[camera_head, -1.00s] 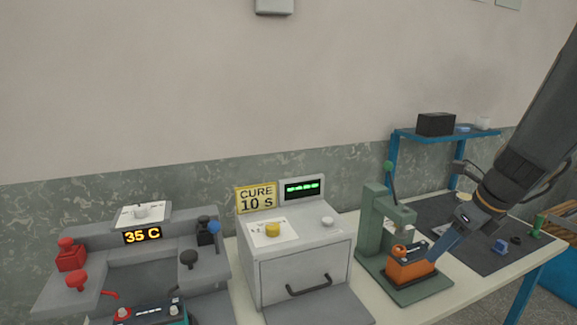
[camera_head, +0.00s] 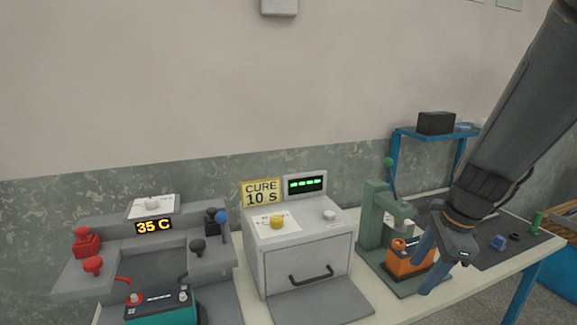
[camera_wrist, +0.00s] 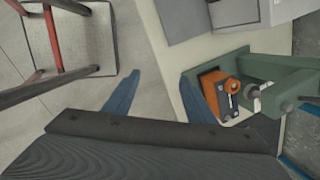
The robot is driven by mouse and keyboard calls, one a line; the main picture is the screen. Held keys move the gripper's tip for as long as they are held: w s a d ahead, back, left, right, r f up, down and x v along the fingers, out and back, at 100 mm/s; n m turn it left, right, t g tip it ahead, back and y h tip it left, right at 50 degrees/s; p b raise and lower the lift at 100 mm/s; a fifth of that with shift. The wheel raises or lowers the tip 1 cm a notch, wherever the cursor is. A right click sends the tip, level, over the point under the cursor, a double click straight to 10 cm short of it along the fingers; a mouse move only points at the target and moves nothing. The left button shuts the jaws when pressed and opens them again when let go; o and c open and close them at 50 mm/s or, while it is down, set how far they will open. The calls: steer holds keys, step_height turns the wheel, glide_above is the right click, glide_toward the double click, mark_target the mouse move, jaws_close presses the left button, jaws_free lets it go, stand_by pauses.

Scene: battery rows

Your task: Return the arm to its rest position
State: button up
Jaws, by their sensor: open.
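My gripper (camera_head: 427,262) is at the right in the head view, pointing down in front of the green press. Its two blue fingers are apart with nothing between them; the wrist view shows them too (camera_wrist: 155,95). An orange battery (camera_head: 405,258) stands on the base of the green press (camera_head: 374,215), just left of my gripper and partly hidden by a finger. In the wrist view the orange battery (camera_wrist: 212,86) lies just right of the right finger, and I cannot tell whether they touch.
A grey oven (camera_head: 300,250) with a "CURE 10 S" sign stands mid-table. A grey station reading 35 C (camera_head: 175,252) and a teal battery (camera_head: 160,310) are at left. A blue shelf (camera_head: 430,134) stands behind. A red-legged stand (camera_wrist: 55,45) is on the floor.

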steer(key=s+a+f+n, duration=0.1)
steer(key=s+a+n, duration=0.2)
steer(key=n, duration=0.6)
steer(key=s+a+f+n+g+h, duration=0.1)
steer(key=s+a+n, duration=0.3)
steer(key=n, duration=0.6)
steer(key=a+f, duration=0.1)
steer(key=a, duration=0.1)
steer(key=shift+s+a+f+n, duration=0.25)
steer(key=shift+a+n, duration=0.05)
steer(key=shift+a, duration=0.1)
